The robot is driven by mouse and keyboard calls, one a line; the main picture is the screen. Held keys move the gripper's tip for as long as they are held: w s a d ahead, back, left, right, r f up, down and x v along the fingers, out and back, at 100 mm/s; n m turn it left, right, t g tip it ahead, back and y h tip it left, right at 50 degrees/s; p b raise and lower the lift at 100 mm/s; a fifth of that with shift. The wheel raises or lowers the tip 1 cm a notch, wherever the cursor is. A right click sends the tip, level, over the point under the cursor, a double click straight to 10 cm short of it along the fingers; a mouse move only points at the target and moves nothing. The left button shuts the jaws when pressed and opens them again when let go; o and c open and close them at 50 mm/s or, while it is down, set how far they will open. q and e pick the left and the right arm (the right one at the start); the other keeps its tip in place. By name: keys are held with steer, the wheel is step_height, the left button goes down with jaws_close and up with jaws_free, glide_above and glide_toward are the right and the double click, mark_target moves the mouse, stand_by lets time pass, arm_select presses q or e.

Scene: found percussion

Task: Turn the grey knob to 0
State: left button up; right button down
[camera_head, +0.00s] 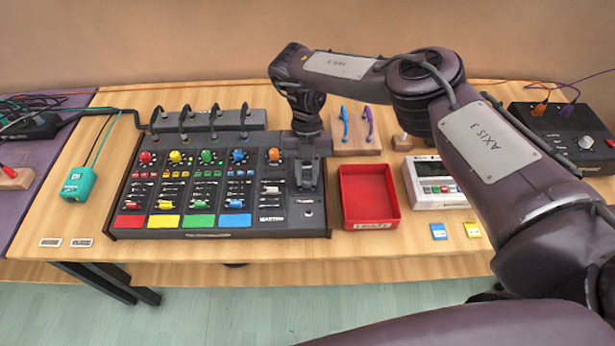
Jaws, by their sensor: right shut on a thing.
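The black mixing console (143,192) lies on the wooden table, with red, yellow, green, blue and orange knobs along its upper part. My right gripper (307,184) points down at the console's right-hand section, to the right of the orange knob (275,155). It is shut on what seems to be the grey knob. The fingers hide that knob, so its pointer and the 0 mark cannot be read. My left gripper is not in view.
A red tray (347,205) stands right of the console, with a white device (418,176) beyond it. A black box (533,122) with a pale knob is at the far right. A teal box (78,184) lies left. Cables arch behind the console.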

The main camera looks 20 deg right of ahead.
steer(key=n+h+b, duration=0.1)
steer(key=n, duration=0.2)
steer(key=shift+w+a+f+b, duration=0.1)
steer(key=shift+f+b, duration=0.05)
steer(key=shift+b, duration=0.25)
steer(key=shift+n+h+b, duration=0.4)
steer(key=shift+n, duration=0.4)
steer(key=shift+a+n+h, duration=0.1)
steer(key=shift+n+h, duration=0.4)
steer(key=shift+n, duration=0.7)
steer(key=shift+n+h, duration=0.4)
steer(key=shift+n, duration=0.7)
steer(key=shift+a, duration=0.1)
steer(key=c, duration=1.2)
jaws_free()
steer(key=shift+c, duration=0.2)
